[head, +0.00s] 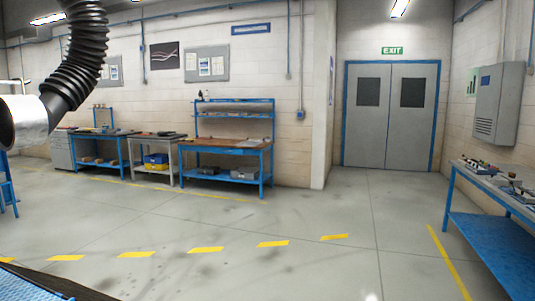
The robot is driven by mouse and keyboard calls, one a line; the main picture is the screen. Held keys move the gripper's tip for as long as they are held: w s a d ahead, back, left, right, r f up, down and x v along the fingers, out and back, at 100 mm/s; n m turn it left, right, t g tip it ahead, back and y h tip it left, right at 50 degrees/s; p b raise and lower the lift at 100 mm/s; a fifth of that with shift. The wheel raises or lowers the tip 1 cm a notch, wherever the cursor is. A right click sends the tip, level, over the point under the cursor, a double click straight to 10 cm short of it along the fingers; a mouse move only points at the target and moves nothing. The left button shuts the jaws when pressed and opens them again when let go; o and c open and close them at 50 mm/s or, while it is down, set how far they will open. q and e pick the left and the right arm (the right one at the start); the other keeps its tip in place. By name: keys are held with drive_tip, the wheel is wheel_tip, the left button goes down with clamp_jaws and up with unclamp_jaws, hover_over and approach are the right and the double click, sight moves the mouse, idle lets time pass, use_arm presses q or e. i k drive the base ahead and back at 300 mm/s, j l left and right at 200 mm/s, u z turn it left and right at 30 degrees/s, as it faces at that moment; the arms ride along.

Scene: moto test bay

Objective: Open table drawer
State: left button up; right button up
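Several worktables stand along the back wall in the head view. The nearest to the corner is a blue-framed workbench (267,165) with a brown wooden top and a raised shelf. A grey table (178,150) stands left of it, and a blue-framed table (122,158) left of that. Another blue table (448,200) is at the right edge, partly cut off. All are some distance away. I cannot clearly pick out a drawer or its handle on any of them. Neither of my grippers is in view.
Open grey floor (300,225) with yellow dashes lies ahead. A black ribbed hose (80,55) with a silver hood hangs at upper left. Grey double doors (388,135) are at the back. A dark striped edge (50,283) is at bottom left. A grey wall cabinet (497,105) hangs right.

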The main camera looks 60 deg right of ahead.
sight(239, 152)
drive_tip(key=z, duration=1.7)
drive_tip(key=i, duration=10.85)
drive_tip(key=l+z, duration=0.05)
drive_tip(key=l, duration=0.05)
